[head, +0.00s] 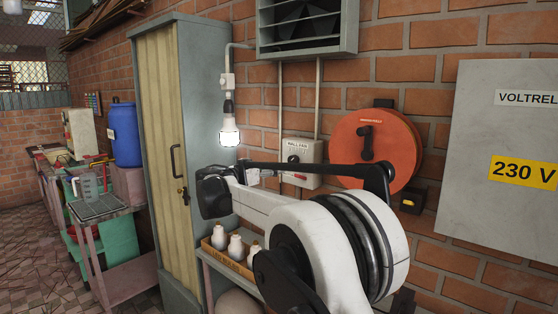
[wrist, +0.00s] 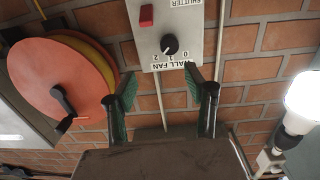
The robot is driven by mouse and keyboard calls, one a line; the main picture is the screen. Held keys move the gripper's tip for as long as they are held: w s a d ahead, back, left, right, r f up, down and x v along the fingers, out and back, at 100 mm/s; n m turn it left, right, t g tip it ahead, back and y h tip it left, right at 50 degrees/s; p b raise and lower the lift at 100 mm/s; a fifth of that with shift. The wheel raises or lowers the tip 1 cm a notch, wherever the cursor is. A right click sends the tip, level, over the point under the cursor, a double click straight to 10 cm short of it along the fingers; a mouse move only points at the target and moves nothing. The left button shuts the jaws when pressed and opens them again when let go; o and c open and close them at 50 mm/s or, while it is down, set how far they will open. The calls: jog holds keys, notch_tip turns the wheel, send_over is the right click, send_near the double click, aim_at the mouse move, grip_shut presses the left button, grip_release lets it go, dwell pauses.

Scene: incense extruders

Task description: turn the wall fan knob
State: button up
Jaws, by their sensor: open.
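The wall fan knob (wrist: 169,44) is a round black knob on a light grey control box (wrist: 196,30), upside down in the wrist view. The digits 0, 1, 2 and "WALL FAN" are printed beside it. A small pale mark on the knob lies on the digits' side; its exact setting is unclear. My gripper (wrist: 161,74) is open and empty. Its two fingers point toward the box's WALL FAN edge, and the knob shows beyond the tips, apart from them. In the head view the box (head: 311,152) and knob (head: 293,158) show behind my arm, which mostly hides the gripper.
A red switch (wrist: 147,15) sits beside the knob. An orange reel (head: 372,148) with a black crank is right of the box in the head view. A lit bulb (head: 229,134) hangs left of it. A shelf with white bottles (head: 236,247) stands below. A fan housing (head: 308,28) is above.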

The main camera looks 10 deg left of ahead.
aim_at(291, 160)
jog(key=x, duration=0.4)
jog(key=a+x, duration=0.1)
jog(key=x, duration=0.3)
jog(key=w+x, duration=0.1)
jog(key=x, duration=0.4)
jog(key=shift+a+r+p, duration=0.15)
jog(key=shift+a+p, duration=0.05)
jog(key=shift+p, duration=0.1)
jog(key=c, duration=1.2)
jog(key=shift+o, duration=0.2)
